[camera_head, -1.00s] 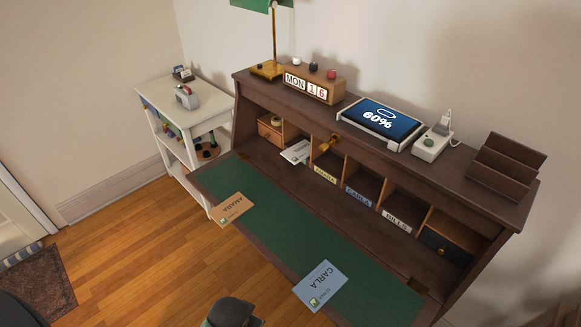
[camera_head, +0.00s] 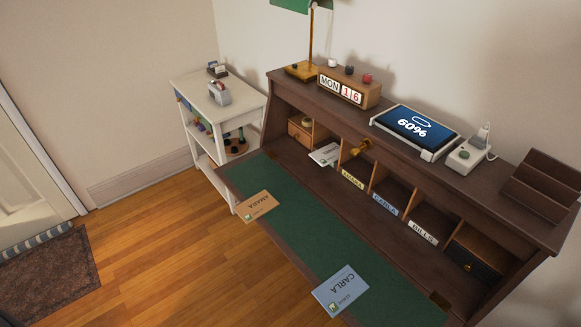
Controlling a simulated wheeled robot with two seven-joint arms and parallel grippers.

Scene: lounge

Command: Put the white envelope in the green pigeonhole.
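A white envelope or paper stack (camera_head: 325,154) lies at the left part of the desk's row of compartments, left of the AMARA label. A tan envelope marked AMARA (camera_head: 257,205) and a blue envelope marked CARLA (camera_head: 341,290) lie on the green writing surface, near its front edge. The pigeonholes carry a pale yellow AMARA label (camera_head: 352,179), a blue CARLA label (camera_head: 385,204) and a white BILLS label (camera_head: 423,232). I cannot make out a clearly green pigeonhole. Neither gripper is in view.
The desk top holds a lamp (camera_head: 305,70), a MON 16 calendar block (camera_head: 349,90), a tablet (camera_head: 414,131), a white device (camera_head: 468,155) and a brown letter rack (camera_head: 541,186). A white side table (camera_head: 219,112) stands at the left. The wooden floor (camera_head: 170,255) in front is clear.

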